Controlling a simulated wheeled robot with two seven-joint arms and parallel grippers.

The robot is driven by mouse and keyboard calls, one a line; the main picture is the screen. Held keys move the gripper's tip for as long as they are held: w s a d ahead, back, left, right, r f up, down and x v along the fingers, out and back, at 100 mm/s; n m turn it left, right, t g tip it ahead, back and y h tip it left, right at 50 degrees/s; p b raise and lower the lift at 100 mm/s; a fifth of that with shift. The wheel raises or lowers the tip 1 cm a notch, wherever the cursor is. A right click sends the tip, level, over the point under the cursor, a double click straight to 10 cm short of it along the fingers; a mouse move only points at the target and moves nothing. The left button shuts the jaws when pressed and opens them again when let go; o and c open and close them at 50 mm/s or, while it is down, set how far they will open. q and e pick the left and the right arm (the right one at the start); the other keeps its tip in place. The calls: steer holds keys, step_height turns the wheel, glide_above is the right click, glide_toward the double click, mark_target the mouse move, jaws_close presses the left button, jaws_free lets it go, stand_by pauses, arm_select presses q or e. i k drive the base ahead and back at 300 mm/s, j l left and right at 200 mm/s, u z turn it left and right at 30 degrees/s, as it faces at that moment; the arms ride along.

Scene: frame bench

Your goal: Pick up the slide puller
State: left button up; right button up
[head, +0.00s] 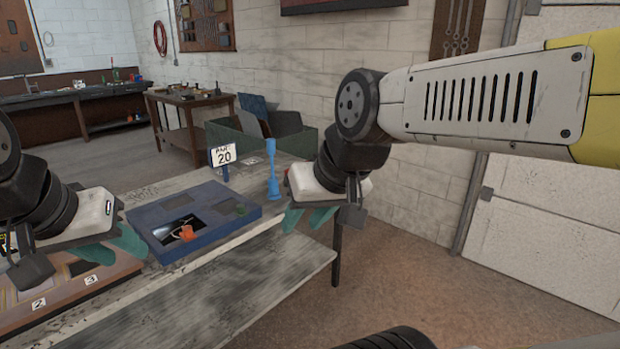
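A blue upright tool (272,172) with a narrow stem and wider ends stands on the bench, right of the number 20 sign; it may be the slide puller, but I cannot be sure. A small orange piece (186,233) sits in the blue tray (226,228). My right gripper (306,218), with teal fingers, is just right of the blue tool, past the bench edge; its fingers look apart and empty. My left gripper (68,252) is over the left part of the bench, left of the blue tray, with its teal fingers spread wide.
The sign (222,156) stands behind the tray. A wooden board (104,272) with numbered labels lies at the left, under my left gripper. A green bin (300,140) holding panels is behind the bench. Open floor (420,270) lies to the right.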

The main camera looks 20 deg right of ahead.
mark_target(270, 141)
steer(key=z, duration=0.4)
steer(key=i+l+u, duration=0.25)
steer(key=i, duration=0.35)
steer(key=i+l+u, duration=0.25)
steer(key=i, duration=0.3)
steer(key=i+l+u, duration=0.2)
steer(key=i+l, duration=0.15)
steer(key=i, duration=0.2)
